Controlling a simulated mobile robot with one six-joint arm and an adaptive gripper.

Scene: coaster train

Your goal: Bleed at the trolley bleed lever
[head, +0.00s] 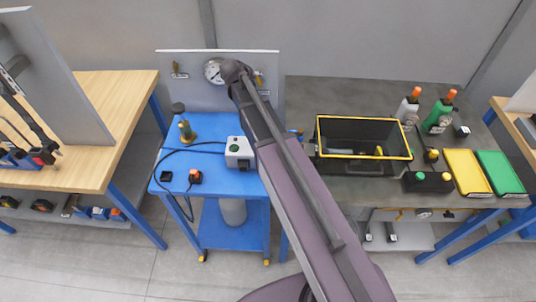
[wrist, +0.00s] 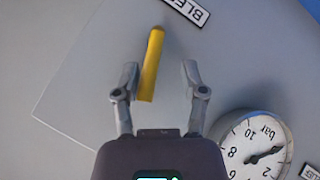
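The bleed lever is a yellow bar (wrist: 151,63) on a grey panel in the wrist view, below a label (wrist: 187,9) of which "BLE" can be read. My gripper (wrist: 160,70) is open, with one finger on each side of the lever. The lever lies nearer the left finger, and no clear contact shows. In the head view the lever (head: 259,78) shows just right of my wrist, on the back panel (head: 205,96) of the blue trolley (head: 215,180). My fingers are hidden there.
A round pressure gauge (wrist: 252,148) sits close to my right finger; it also shows in the head view (head: 213,71). Another yellow lever (head: 175,68) is further left. A grey box (head: 239,150) and a cable lie on the trolley top. A black crate (head: 365,137) stands on the right bench.

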